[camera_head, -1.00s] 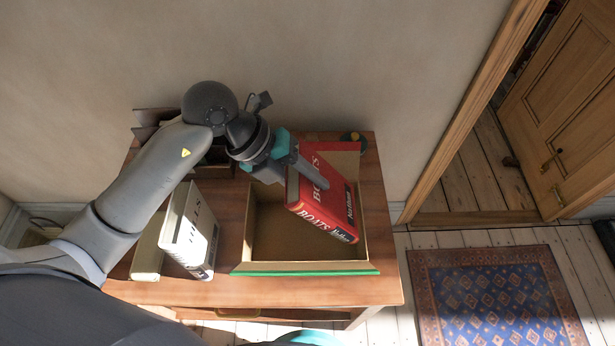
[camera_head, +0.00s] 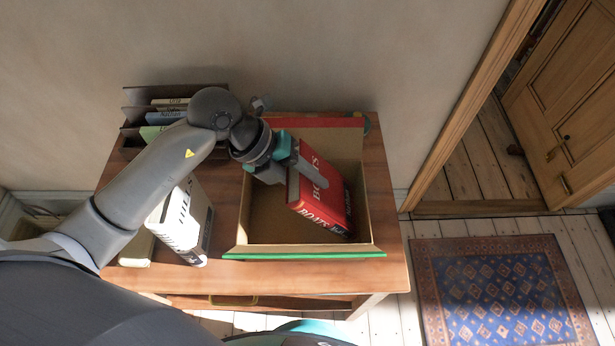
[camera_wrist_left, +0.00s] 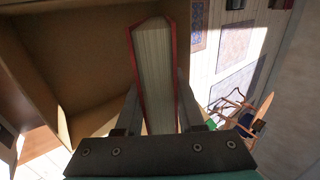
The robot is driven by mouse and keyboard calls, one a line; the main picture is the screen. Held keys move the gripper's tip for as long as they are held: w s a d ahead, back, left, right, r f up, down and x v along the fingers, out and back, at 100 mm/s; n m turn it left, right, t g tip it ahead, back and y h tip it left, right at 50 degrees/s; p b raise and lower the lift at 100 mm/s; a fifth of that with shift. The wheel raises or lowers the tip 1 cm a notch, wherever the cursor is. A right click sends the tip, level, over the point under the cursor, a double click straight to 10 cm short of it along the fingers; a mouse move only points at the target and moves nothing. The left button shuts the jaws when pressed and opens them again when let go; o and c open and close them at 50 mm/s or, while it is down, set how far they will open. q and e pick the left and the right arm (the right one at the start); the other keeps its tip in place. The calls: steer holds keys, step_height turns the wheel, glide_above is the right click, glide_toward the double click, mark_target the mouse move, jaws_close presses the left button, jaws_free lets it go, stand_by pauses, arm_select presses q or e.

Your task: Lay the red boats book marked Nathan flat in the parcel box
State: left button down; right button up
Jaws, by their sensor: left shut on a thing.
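The red boats book (camera_head: 322,197) is tilted, with its lower end down inside the open parcel box (camera_head: 247,215). Its cover shows "BOATS"; the name label is too dark to read now. My left gripper (camera_head: 297,180) is shut on the book near its upper left part. In the left wrist view the book (camera_wrist_left: 155,75) stands between the two fingers (camera_wrist_left: 157,115), page edges towards the camera, with the box wall (camera_wrist_left: 90,60) beside it. I cannot tell whether the book touches the box floor. My right gripper is not in view.
The box stands on a wooden desk (camera_head: 385,230). White and cream books (camera_head: 183,225) stand left of it, under my arm. A dark rack (camera_head: 135,105) with several books is at the back left. A patterned rug (camera_head: 500,290) lies on the floor at right.

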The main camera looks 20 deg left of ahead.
arm_select(q)
steer(key=shift+c, duration=2.2)
jaws_free()
steer(key=shift+r, duration=0.1)
steer(key=d+p+v, duration=0.1)
steer(key=p+v, duration=0.8)
steer(key=v, duration=0.1)
steer(key=shift+a+r, duration=0.15)
steer(key=shift+r, duration=0.45)
